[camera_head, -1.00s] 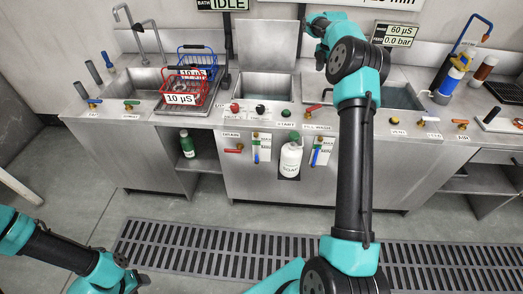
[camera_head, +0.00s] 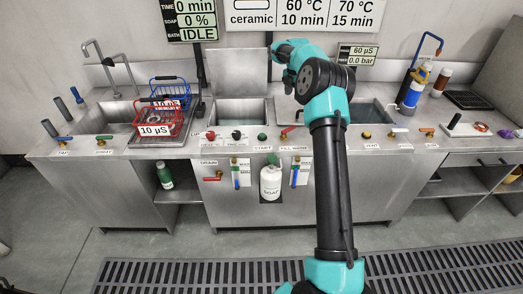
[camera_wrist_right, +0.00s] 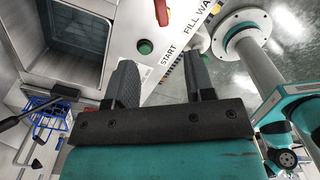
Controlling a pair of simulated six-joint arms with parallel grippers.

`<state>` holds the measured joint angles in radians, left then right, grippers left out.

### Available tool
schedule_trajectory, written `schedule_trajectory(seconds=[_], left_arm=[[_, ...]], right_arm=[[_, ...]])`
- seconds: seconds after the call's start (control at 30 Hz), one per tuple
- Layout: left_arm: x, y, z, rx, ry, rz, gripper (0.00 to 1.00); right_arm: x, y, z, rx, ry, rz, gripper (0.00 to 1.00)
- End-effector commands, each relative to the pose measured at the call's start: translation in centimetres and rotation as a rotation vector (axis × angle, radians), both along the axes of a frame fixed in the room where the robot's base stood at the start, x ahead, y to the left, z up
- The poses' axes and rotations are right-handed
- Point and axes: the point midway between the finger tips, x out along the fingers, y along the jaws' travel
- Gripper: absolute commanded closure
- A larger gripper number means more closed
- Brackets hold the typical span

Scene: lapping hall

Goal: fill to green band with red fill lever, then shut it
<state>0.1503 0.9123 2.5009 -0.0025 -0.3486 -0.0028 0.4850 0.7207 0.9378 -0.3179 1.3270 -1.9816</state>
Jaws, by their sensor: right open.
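The red fill lever (camera_head: 289,131) sits on the bench's front ledge by the FILL WASH label, tilted up to the right. Its red end also shows at the top of the right wrist view (camera_wrist_right: 161,12). A level gauge (camera_head: 299,172) on the panel below has a blue column and a small green part near its top; I cannot tell the exact level. My right gripper (camera_wrist_right: 161,76) is open and empty, its fingers apart, above the bench near the green START button (camera_wrist_right: 145,47). In the head view the right gripper (camera_head: 286,80) is small and partly hidden. My left gripper is out of view.
A second red lever (camera_head: 212,179) is by the DRAIN label, beside another gauge (camera_head: 237,173). A white soap bottle (camera_head: 270,182) stands between the gauges. The wash basin (camera_head: 240,112) lies behind the buttons. Red (camera_head: 160,114) and blue wire baskets are to the left. The display reads IDLE.

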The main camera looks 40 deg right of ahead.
Motion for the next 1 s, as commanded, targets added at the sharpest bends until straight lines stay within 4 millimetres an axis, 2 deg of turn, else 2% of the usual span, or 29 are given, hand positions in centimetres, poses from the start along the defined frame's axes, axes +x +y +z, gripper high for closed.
schedule_trajectory(seconds=[0.3, 0.47, 0.67, 1.0], left_arm=[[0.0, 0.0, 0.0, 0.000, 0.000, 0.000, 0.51], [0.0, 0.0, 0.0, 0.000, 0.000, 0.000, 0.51], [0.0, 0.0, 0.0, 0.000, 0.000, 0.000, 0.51], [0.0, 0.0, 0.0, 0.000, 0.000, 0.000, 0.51]], right_arm=[[0.0, 0.0, -0.1, 0.000, 0.000, -0.001, 0.51], [0.0, 0.0, -0.9, 0.000, 0.001, -0.001, 0.51], [-0.1, 0.0, -3.4, 0.002, 0.003, -0.002, 0.51], [-0.1, 0.1, -9.2, 0.002, 0.002, 0.000, 0.51]])
